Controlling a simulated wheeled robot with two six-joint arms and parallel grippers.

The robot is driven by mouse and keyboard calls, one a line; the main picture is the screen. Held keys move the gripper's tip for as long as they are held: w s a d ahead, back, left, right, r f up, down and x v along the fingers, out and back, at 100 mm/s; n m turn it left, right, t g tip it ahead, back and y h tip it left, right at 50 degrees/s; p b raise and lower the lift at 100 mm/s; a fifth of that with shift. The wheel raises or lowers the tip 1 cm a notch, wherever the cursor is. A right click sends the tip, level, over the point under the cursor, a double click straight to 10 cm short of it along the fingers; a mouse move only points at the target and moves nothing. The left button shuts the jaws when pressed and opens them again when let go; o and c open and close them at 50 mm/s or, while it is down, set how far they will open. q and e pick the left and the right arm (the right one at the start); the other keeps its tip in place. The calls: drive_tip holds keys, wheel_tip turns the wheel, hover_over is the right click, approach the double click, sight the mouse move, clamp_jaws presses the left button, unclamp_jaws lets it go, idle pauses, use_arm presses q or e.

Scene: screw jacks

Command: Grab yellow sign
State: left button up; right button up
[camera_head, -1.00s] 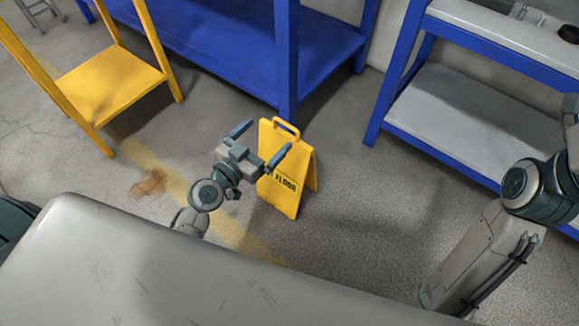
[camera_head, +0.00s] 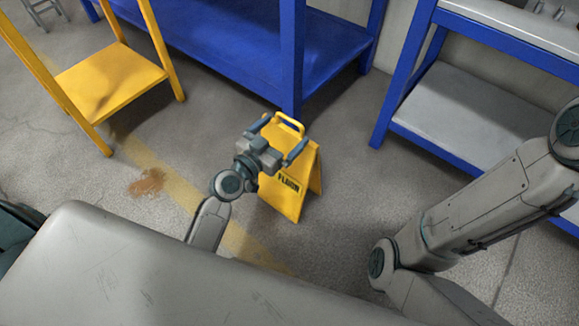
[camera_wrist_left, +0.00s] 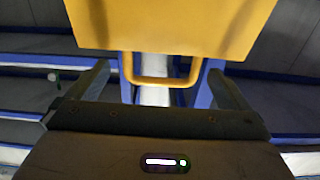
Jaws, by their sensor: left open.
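The yellow floor sign (camera_head: 290,192) stands upright like a tent on the grey floor, with a loop handle at its top. My left gripper (camera_head: 279,137) is open over the upper part of the sign, and its fingers spread to either side of the handle in the head view. The gripper hides part of the sign's upper face. In the left wrist view the sign (camera_wrist_left: 170,25) fills the top middle, and its handle (camera_wrist_left: 160,82) lies between the open fingers (camera_wrist_left: 160,85). Contact cannot be told. My right gripper is out of view.
A blue shelf rack (camera_head: 292,60) stands close behind the sign. Another blue rack with grey shelves (camera_head: 455,115) is at the right, and a yellow stand (camera_head: 108,82) at the left. A brown stain (camera_head: 148,182) marks the open floor left of the sign.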

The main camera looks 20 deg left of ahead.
use_arm(q)
drive_tip(key=shift+x, duration=2.8)
drive_tip(key=shift+a+r, duration=0.15)
drive_tip(key=c, duration=1.9)
